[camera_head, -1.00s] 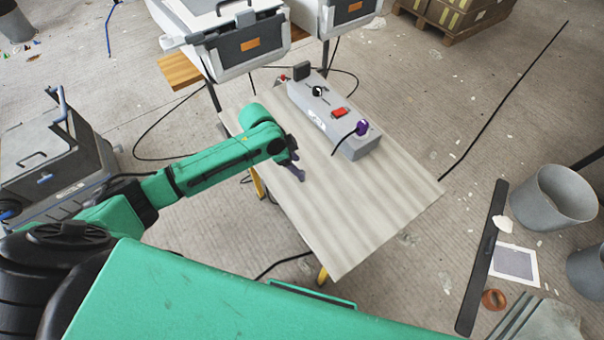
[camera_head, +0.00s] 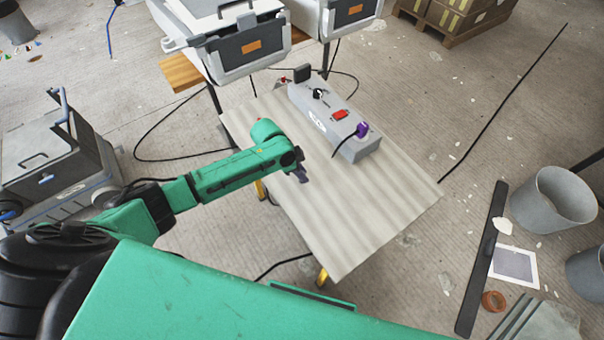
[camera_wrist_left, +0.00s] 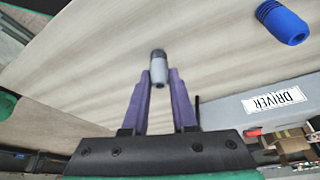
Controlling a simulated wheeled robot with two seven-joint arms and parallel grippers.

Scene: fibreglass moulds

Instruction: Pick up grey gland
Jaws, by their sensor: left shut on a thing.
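The grey gland (camera_wrist_left: 158,68), a small light-grey cylinder with a dark ribbed end, is between the purple fingertips of my left gripper (camera_wrist_left: 160,76) in the left wrist view. The gripper is shut on it, dark end pointing away from the palm. In the head view my left gripper (camera_head: 301,174) is over the pale table (camera_head: 350,215), to the left of the grey control box (camera_head: 325,110). The gland cannot be made out there, and the exact height above the table is unclear. My right gripper is not in view.
A blue cylindrical part (camera_wrist_left: 284,21) shows at the upper right of the left wrist view, near a grey surface labelled DRIVER (camera_wrist_left: 273,101). A purple part (camera_head: 362,129) with a black cable is on the control box. The front of the table is clear.

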